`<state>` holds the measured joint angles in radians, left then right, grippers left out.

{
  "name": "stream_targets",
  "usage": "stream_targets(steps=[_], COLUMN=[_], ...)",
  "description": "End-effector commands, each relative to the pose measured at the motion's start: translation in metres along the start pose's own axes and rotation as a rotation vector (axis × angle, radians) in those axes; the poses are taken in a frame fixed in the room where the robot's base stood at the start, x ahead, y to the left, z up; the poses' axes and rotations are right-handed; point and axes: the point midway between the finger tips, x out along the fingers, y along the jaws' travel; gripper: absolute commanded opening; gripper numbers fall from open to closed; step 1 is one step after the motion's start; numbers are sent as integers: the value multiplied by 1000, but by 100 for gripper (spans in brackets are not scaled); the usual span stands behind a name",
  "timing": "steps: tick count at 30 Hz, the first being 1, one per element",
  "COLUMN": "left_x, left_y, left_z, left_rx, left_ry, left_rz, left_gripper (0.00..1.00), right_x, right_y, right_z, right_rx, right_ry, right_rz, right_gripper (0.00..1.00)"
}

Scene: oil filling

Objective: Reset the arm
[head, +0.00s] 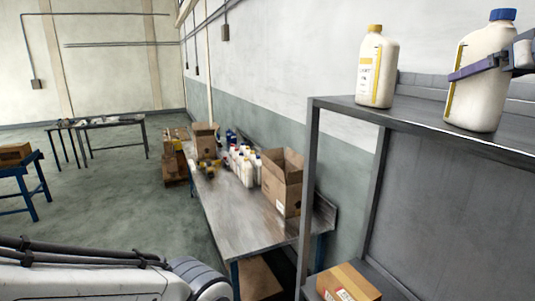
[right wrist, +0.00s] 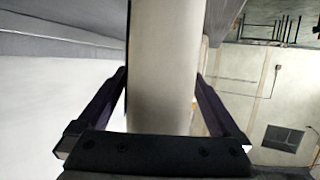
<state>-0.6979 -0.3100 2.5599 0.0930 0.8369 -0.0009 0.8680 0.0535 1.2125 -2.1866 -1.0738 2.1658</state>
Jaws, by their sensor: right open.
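A white bottle with a blue cap (head: 484,92) stands upright on the shelf's top at the right of the head view. My right gripper (head: 478,69) is beside it, with one dark finger across the bottle's near side; the far finger is hidden. In the right wrist view the pale bottle body (right wrist: 162,65) lies between the two fingers of my right gripper (right wrist: 162,85), which are open around it. A second white bottle with a yellow cap (head: 376,70) stands to its left, clear of the gripper. My left gripper is out of view.
The metal shelf (head: 410,120) has an upright post at its left end and a cardboard box (head: 345,284) lower down. A long workbench (head: 235,220) beyond holds an open carton (head: 283,182) and several bottles. The floor at left is largely clear.

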Motion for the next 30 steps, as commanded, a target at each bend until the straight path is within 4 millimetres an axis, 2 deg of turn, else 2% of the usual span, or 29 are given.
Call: stream_targets(steps=[14,19,22,30], left_x=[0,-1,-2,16], left_y=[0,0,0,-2], left_z=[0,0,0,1], left_rx=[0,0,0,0], left_ry=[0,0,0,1], left_rz=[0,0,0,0], left_gripper=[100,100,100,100], right_x=[-1,1,5,-47], right_y=[0,0,0,2], right_z=[-3,5,17,15], right_rx=[2,3,5,1], right_ry=[-1,-1,-3,2], right_rz=[1,0,0,8], right_gripper=[100,100,100,100])
